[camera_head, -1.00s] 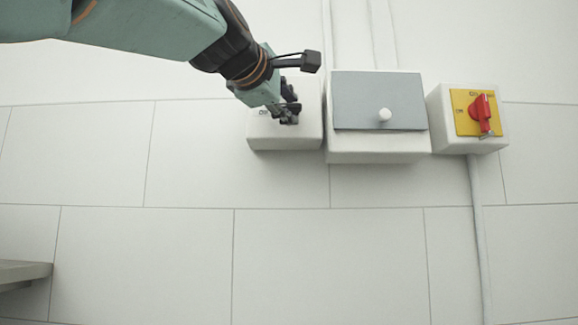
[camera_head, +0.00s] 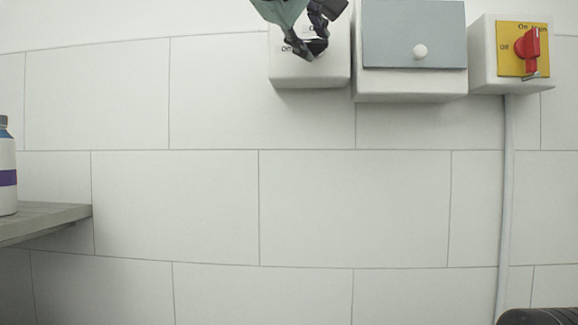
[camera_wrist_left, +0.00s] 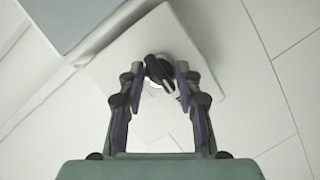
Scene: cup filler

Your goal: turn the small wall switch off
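The small wall switch is a white box (camera_head: 310,76) at the top of the head view, with a black knob and partly hidden lettering on its face. My left gripper (camera_head: 306,46) is in front of that face and covers much of it. In the left wrist view, the black knob (camera_wrist_left: 158,70) lies between the fingertips of my left gripper (camera_wrist_left: 159,74). The fingers stand apart, one on each side of the knob, and a small gap shows on the right. Whether the left finger touches it is unclear. My right gripper is not in view.
A white box with a grey cover (camera_head: 414,30) and a white round handle stands right of the switch. Further right is a red rotary switch (camera_head: 528,48) on a yellow plate. A shelf (camera_head: 60,216) with a bottle (camera_head: 7,170) is at left.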

